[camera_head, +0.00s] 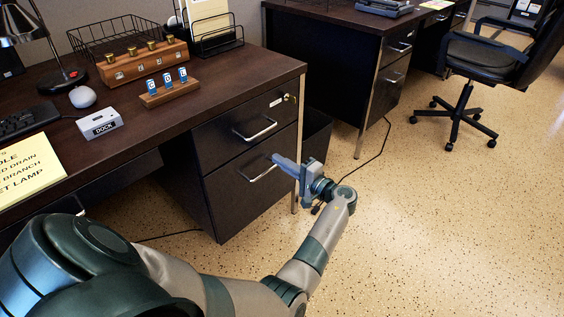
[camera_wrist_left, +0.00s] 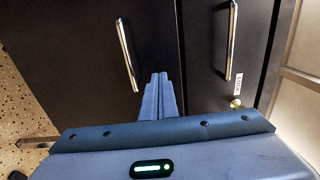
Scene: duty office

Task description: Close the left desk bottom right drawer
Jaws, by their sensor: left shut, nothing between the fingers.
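The left desk's bottom right drawer (camera_head: 238,199) has a dark front with a silver bar handle (camera_head: 262,173). Its front looks nearly in line with the drawer above; I cannot tell whether a small gap is left. My left gripper (camera_head: 277,158) is shut and empty, its fingertips in front of the drawer's upper part by the handle. In the left wrist view the closed fingers (camera_wrist_left: 159,80) point at the bottom drawer front (camera_wrist_left: 80,60), beside its handle (camera_wrist_left: 127,55) and near the seam with the top drawer. Contact is unclear. My right gripper is out of view.
The top drawer (camera_head: 225,129) has its own handle (camera_head: 255,130) and a lock with a key (camera_head: 289,98). A dark bin (camera_head: 315,135) stands beside the desk. A second desk (camera_head: 340,60) and an office chair (camera_head: 485,60) stand behind. The floor at right is clear.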

